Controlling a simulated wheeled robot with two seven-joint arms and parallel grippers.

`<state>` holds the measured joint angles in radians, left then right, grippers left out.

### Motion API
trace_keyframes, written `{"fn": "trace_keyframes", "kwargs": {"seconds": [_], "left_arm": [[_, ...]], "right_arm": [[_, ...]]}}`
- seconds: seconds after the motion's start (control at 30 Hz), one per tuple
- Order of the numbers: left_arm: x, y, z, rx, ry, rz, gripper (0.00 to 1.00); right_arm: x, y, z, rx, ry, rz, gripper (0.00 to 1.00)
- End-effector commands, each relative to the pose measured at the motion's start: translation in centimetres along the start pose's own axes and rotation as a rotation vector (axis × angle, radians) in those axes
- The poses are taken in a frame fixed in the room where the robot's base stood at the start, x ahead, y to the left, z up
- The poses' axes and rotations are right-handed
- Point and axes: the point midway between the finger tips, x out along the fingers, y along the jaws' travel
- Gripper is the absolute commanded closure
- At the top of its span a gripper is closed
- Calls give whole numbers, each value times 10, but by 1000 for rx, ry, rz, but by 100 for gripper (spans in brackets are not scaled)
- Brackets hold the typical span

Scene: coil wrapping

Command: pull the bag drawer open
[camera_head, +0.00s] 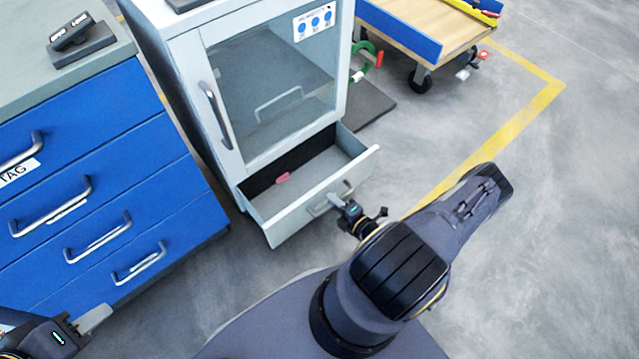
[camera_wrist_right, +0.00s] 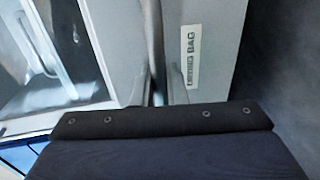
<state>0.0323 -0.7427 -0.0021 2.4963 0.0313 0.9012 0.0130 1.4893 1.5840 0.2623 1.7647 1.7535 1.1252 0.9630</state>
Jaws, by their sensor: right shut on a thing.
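The bag drawer (camera_head: 316,195) is the low light grey drawer of the glass-door cabinet, and it stands out from the cabinet with its inside showing. My right gripper (camera_head: 336,201) is at the drawer's front and is shut on its handle (camera_head: 318,209). In the right wrist view the handle (camera_wrist_right: 156,45) runs between the fingers (camera_wrist_right: 166,88), beside a label (camera_wrist_right: 194,55) ending in "BAG". My left gripper (camera_head: 93,320) is at the lower left, away from the drawer; its finger opening cannot be made out.
A small pink item (camera_head: 283,178) lies in the drawer. The cabinet's glass door (camera_head: 270,95) is closed above it. A blue drawer unit (camera_head: 110,190) stands at the left. A wheeled wooden cart (camera_head: 430,30) is at the back right. The floor at right is clear.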

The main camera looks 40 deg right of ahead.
Motion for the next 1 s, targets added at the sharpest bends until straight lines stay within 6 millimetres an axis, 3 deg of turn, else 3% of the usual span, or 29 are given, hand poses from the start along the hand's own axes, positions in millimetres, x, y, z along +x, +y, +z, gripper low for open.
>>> {"fn": "trace_keyframes", "kwargs": {"seconds": [0.2, 0.4, 0.6, 0.97, 1.0], "left_arm": [[0, 0, 0, 0, 0, 0, 64], [0, 0, 0, 0, 0, 0, 64], [0, 0, 0, 0, 0, 0, 64], [0, 0, 0, 0, 0, 0, 64], [0, 0, 0, 0, 0, 0, 64]], "right_arm": [[-45, -9, 0, 2, -1, -1, 100], [-69, -14, 0, 1, 0, 0, 100], [-79, -16, 0, 0, 1, 1, 100], [-80, -16, 0, 0, 2, 1, 100], [-80, -16, 0, 0, 2, 1, 86]]}}
